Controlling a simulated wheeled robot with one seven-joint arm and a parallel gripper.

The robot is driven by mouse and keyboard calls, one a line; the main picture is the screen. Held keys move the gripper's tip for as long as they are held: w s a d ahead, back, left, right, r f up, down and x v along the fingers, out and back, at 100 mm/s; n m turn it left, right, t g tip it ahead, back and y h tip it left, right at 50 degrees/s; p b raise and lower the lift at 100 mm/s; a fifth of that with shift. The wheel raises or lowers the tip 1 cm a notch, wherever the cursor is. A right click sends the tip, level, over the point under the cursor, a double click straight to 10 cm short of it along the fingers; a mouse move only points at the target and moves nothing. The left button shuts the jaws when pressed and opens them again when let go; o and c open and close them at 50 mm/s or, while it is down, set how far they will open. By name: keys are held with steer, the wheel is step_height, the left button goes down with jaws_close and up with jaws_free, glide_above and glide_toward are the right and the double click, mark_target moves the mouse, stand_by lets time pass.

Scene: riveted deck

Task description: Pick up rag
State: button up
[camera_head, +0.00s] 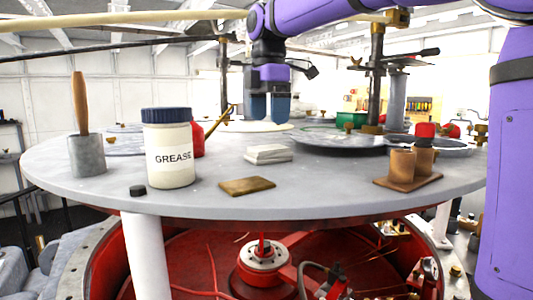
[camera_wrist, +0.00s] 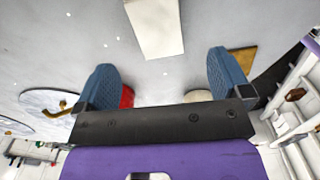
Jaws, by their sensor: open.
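The rag looks to be the folded white cloth (camera_head: 268,153), lying flat in a small stack near the middle of the round grey table. In the wrist view a plain white rectangle (camera_wrist: 155,27), apparently the same cloth, is at the top, beyond the fingertips. My gripper (camera_head: 269,118) hangs above the table with its fingers pointing down, above the cloth in the picture and apart from it. In the wrist view its two blue fingers (camera_wrist: 162,75) are spread wide with nothing between them but bare tabletop.
The grease jar (camera_head: 170,150) and a red can (camera_head: 197,139) with a long spout stand left of the cloth. A flat brown piece (camera_head: 247,186) lies in front. A mallet-like tool (camera_head: 86,150) stands far left, brown cups (camera_head: 402,165) right. Round plates (camera_head: 335,141) lie behind.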

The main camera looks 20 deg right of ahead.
mark_target(269, 147)
steer(key=shift+w+d+f, duration=0.1)
steer(key=shift+w+f, duration=0.05)
steer(key=shift+f, duration=1.95)
steer(key=shift+w+d+f, duration=0.1)
steer(key=shift+f, duration=1.95)
steer(key=c, duration=1)
